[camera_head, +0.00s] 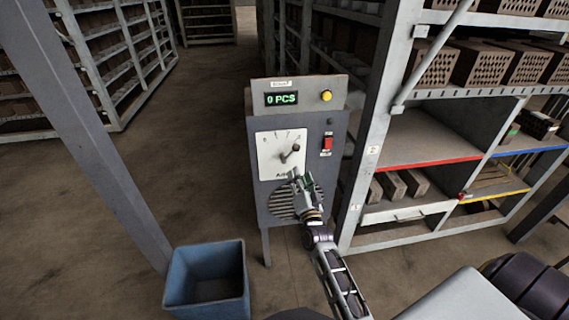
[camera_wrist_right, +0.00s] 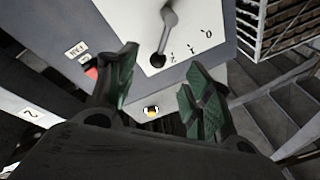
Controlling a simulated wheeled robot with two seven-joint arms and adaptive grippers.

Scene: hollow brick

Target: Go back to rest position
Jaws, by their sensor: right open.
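My right gripper (camera_head: 301,184) is in front of the grey control cabinet (camera_head: 255,125), just below the lever (camera_head: 290,153) on its white dial plate (camera_head: 270,143). In the right wrist view my right gripper (camera_wrist_right: 158,88) has its two green-padded fingers spread apart with nothing between them. The lever (camera_wrist_right: 165,35) shows beyond the fingertips, apart from them. The cabinet's display reads "0 PCS". My left gripper is not seen in the head view.
A red switch (camera_head: 327,143) and a yellow button (camera_head: 326,95) are on the cabinet. A blue bin (camera_head: 207,280) stands on the floor at lower left. A rack (camera_head: 385,100) with hollow bricks (camera_head: 481,63) stands close on the right. Open floor lies to the left.

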